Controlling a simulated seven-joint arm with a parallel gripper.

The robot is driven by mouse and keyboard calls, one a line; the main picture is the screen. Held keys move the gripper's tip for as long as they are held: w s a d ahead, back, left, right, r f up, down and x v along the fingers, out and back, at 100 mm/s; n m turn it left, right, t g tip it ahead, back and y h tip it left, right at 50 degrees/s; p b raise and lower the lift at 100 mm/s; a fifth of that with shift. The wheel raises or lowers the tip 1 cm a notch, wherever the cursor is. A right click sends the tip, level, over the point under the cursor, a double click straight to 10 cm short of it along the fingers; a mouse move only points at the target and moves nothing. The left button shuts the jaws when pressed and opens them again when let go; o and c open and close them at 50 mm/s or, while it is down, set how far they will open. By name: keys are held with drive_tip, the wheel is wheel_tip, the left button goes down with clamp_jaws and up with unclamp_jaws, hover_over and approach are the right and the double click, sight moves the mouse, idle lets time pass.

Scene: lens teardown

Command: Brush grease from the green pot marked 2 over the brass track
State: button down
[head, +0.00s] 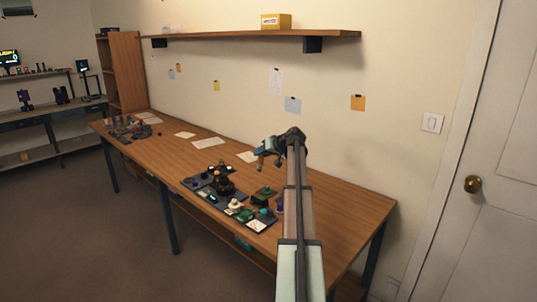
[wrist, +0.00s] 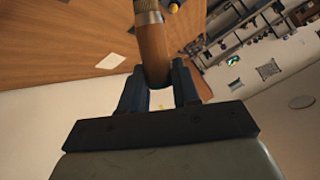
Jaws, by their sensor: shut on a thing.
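My gripper (wrist: 158,82) is shut on the wooden handle of a brush (wrist: 152,45) in the wrist view. In the head view my gripper (head: 264,152) is raised above the workbench, over the back of the teardown layout. Small green items (head: 246,214) stand at the front right of that layout. They are too small for me to read a number or tell which is the pot marked 2. I cannot make out the brass track.
Dark mats with a black device (head: 224,186) and several small parts lie on the wooden workbench (head: 325,205). White papers (head: 210,142) lie along the wall side. A shelf (head: 250,35) with a yellow box (head: 276,21) hangs above. The bench's right end is clear.

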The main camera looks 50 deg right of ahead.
sight(262, 162)
drive_tip(key=shift+f+n+y, duration=0.1)
drive_tip(key=shift+n+y, duration=0.2)
drive_tip(key=shift+y, duration=0.1)
drive_tip(key=shift+a+f, duration=0.1)
drive_tip(key=shift+f, duration=2.4)
drive_tip(key=shift+w+f, duration=2.05)
drive_tip(key=shift+f, duration=1.6)
drive_tip(key=shift+s+r, duration=0.7)
drive_tip(key=shift+r, duration=0.65)
drive_tip(key=shift+s+r, duration=0.75)
drive_tip(key=shift+r, duration=0.6)
drive_tip(key=shift+s+r, duration=0.7)
drive_tip(key=shift+r, duration=0.65)
drive_tip(key=shift+f, duration=0.15)
